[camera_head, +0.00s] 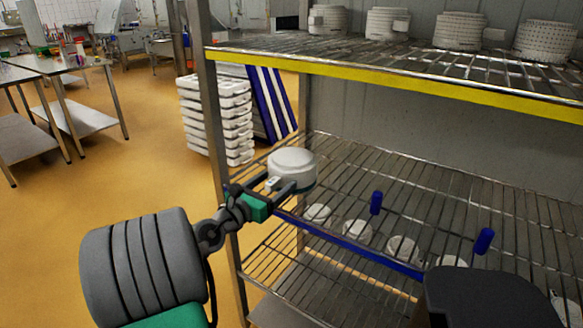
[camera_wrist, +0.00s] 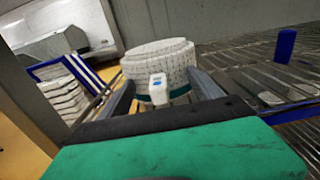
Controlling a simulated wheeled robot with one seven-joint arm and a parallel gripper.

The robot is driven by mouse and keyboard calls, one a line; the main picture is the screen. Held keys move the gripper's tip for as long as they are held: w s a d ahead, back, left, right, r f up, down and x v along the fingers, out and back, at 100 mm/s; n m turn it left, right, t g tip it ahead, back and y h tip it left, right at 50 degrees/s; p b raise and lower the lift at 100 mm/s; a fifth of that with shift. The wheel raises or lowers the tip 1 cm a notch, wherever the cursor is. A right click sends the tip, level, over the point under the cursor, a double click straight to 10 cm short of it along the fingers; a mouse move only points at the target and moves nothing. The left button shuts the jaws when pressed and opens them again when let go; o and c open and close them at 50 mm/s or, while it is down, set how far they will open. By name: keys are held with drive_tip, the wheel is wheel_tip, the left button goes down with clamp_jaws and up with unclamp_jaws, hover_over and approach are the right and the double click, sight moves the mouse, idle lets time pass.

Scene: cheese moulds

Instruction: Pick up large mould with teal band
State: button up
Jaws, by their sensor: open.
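The large white mould with a teal band (camera_head: 292,163) stands upright near the left front corner of the middle wire shelf. In the wrist view the mould (camera_wrist: 160,62) shows a perforated wall, a teal band low down and a small white tag (camera_wrist: 158,88) facing me. My gripper (camera_head: 294,188) is open at the mould, with one finger on each side of its lower part. In the wrist view my gripper (camera_wrist: 164,90) has its fingers to the left and right of the mould. I cannot tell whether they touch it.
The middle shelf (camera_head: 400,180) has a blue front edge with blue upright pegs (camera_head: 376,202). Small white moulds (camera_head: 357,231) sit below. The upper shelf (camera_head: 400,78) with a yellow edge holds several moulds (camera_head: 387,23). A shelf post (camera_head: 205,110) stands left; white crates (camera_head: 215,115) stand beyond it.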

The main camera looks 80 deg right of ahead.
clamp_jaws()
idle(0.6)
idle(0.3)
